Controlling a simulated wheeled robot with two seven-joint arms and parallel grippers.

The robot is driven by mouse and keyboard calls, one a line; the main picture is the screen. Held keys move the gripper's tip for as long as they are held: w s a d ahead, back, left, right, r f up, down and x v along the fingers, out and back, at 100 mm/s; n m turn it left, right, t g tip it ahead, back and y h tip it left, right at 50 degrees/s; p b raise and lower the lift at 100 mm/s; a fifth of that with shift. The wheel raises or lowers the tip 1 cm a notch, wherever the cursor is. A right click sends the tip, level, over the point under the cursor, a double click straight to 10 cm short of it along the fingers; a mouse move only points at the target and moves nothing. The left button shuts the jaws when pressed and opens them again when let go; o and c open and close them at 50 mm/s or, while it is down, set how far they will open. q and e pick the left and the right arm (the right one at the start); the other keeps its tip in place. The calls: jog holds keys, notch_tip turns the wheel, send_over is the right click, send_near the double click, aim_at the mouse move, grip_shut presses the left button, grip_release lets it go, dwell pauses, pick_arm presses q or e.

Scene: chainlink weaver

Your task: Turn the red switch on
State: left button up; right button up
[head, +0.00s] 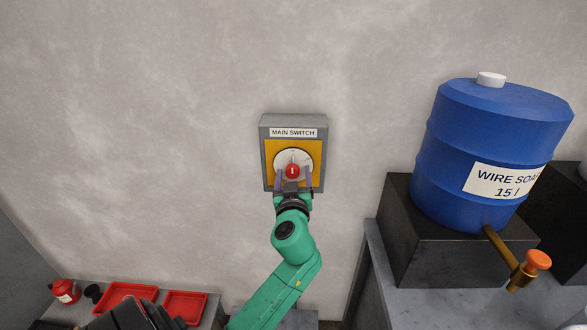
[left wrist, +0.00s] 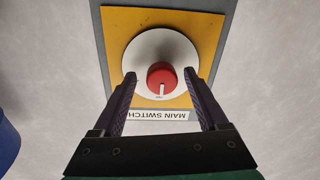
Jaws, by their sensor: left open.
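The red switch (head: 292,170) is a round red knob with a white mark, on a white disc and yellow plate of a grey box labelled MAIN SWITCH (head: 293,133) on the wall. Its white mark stands upright in the head view. In the left wrist view the knob (left wrist: 161,73) appears upside down, its mark towards the label. My left gripper (head: 293,180) is open in front of the switch, one finger on each side of the knob. In the left wrist view, gaps show between the fingers (left wrist: 160,84) and the knob.
A blue barrel (head: 490,140) labelled wire soap, with an orange-handled tap (head: 537,260), stands on a dark block (head: 440,245) at the right. Red trays (head: 185,306) and a small red container (head: 65,291) lie at lower left. The wall around the switch is clear.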

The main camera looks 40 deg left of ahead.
pick_arm(q)
jog(key=shift+a, duration=0.1)
jog(key=shift+s, duration=0.1)
jog(key=shift+c, duration=0.3)
grip_shut()
